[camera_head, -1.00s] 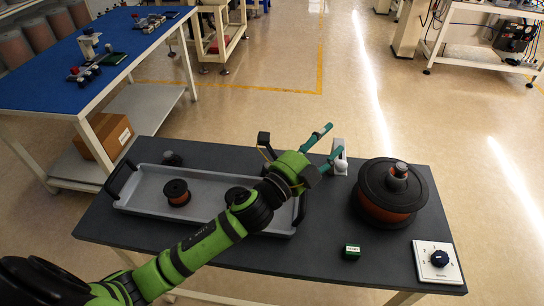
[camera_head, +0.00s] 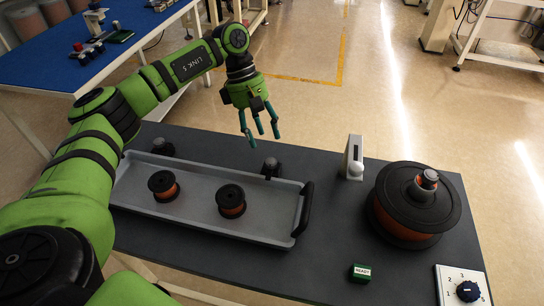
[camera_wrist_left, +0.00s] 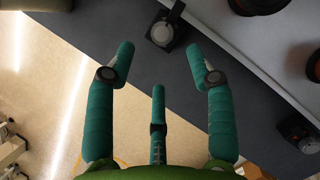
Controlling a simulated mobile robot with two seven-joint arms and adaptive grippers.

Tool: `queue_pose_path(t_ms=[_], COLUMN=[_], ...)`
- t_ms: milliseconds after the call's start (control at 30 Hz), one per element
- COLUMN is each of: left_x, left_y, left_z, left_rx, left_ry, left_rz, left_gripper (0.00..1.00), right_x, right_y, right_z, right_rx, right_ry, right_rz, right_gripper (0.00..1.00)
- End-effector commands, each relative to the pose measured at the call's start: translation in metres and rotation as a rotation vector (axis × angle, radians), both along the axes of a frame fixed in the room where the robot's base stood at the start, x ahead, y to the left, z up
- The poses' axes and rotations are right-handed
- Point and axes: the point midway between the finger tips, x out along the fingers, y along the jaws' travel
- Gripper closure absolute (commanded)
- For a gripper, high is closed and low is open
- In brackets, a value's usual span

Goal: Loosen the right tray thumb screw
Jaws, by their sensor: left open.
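The right tray thumb screw (camera_head: 270,167) is a dark, rounded knob on a block at the back edge of the grey tray (camera_head: 270,228). It also shows in the left wrist view (camera_wrist_left: 162,33), beyond my fingertips. My left gripper (camera_head: 263,138) is open and empty, above and behind this screw, with its teal fingers pointing down. In the left wrist view the spread fingers (camera_wrist_left: 159,60) have nothing between them and appear apart from the screw. The left tray thumb screw (camera_head: 162,146) is at the tray's back left. My right gripper is out of view.
Two orange-wound spools (camera_head: 163,187) (camera_head: 231,201) stand in the tray. To the right are a white upright fixture (camera_head: 353,157), a large spool (camera_head: 409,212), a green READY box (camera_head: 361,273) and a dial panel (camera_head: 462,285). Bare dark tabletop (camera_head: 325,225) lies between tray and large spool.

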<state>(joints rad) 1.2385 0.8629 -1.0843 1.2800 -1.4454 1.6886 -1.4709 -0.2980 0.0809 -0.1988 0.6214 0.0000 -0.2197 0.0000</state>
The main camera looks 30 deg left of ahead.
Motion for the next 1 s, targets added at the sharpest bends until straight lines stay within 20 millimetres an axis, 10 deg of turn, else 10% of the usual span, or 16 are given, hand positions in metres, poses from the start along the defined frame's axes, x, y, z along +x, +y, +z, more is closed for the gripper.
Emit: queue_pose_path(t_ms=[500,867,1000], left_x=[-0.009,-0.009,-0.009], left_y=[-0.021,-0.023,-0.023], left_z=[-0.057,-0.064,-0.064], left_rx=[0.006,0.006,0.006], left_ry=[0.007,0.005,0.005], left_rz=[-0.005,-0.004,-0.004], left_gripper=[0.46,0.46,1.00], right_x=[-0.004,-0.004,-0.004], right_y=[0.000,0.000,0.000], right_z=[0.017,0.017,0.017], right_rx=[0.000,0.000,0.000], right_ry=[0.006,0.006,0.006], right_rz=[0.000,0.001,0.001], right_gripper=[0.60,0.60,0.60])
